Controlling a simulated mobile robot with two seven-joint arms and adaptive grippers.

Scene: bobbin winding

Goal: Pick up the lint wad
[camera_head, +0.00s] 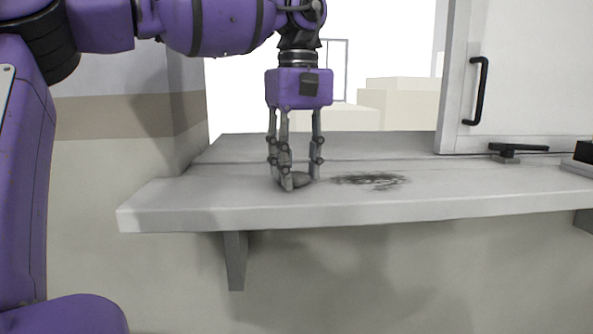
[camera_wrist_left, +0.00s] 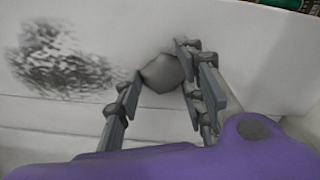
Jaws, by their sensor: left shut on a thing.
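The lint wad (camera_head: 298,180) is a small dark grey lump at the shelf's surface, partly hidden by my fingers in the head view. It shows more fully in the left wrist view (camera_wrist_left: 161,74) as a rounded grey lump between the fingers. My left gripper (camera_head: 299,180) points straight down over the shelf and is shut on the lint wad. In the left wrist view, its fingers (camera_wrist_left: 163,78) touch the wad from both sides. I cannot tell whether the wad is clear of the shelf. My right gripper is not in view.
A dark smudge (camera_head: 372,180) marks the pale shelf (camera_head: 200,203) just right of the gripper. A white panel with a black handle (camera_head: 478,91) stands at the right. A black latch-like piece (camera_head: 507,150) and a dark block (camera_head: 583,152) lie further right. The shelf's left part is clear.

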